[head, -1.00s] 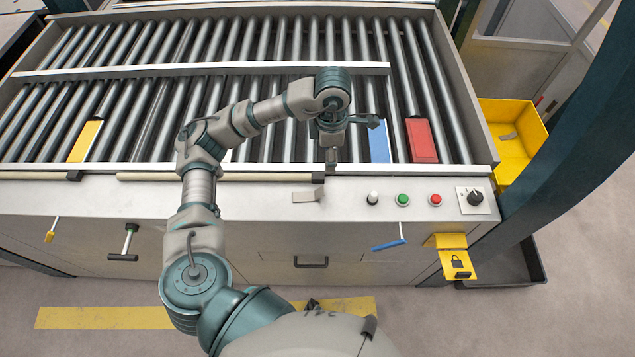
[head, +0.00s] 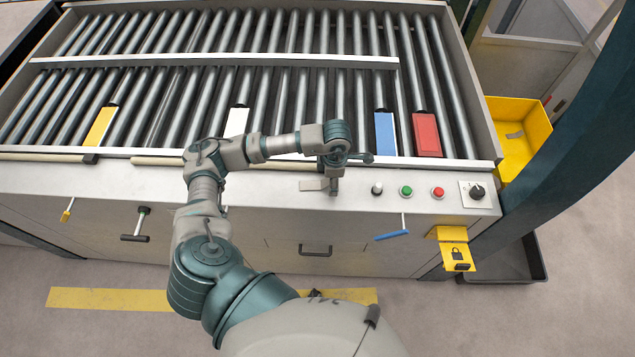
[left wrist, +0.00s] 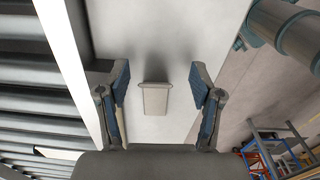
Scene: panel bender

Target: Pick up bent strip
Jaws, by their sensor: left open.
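The bent strip (head: 312,184) is a small pale grey piece lying on the light front ledge of the roller table. In the left wrist view the strip (left wrist: 155,100) shows between my two open fingers, with a gap on each side and a bend across its upper part. My left gripper (head: 333,186) is open and empty, pointing down over the ledge at the strip's right end in the head view. The open left gripper (left wrist: 159,80) also shows in the left wrist view. Whether the fingertips touch the ledge cannot be told. My right gripper is out of view.
A white knob (head: 377,189), a green button (head: 406,190), a red button (head: 438,192) and a rotary switch (head: 477,191) sit right of the strip. The roller table (head: 480,164) lies behind, holding coloured plates. A yellow bin (head: 520,150) stands at right.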

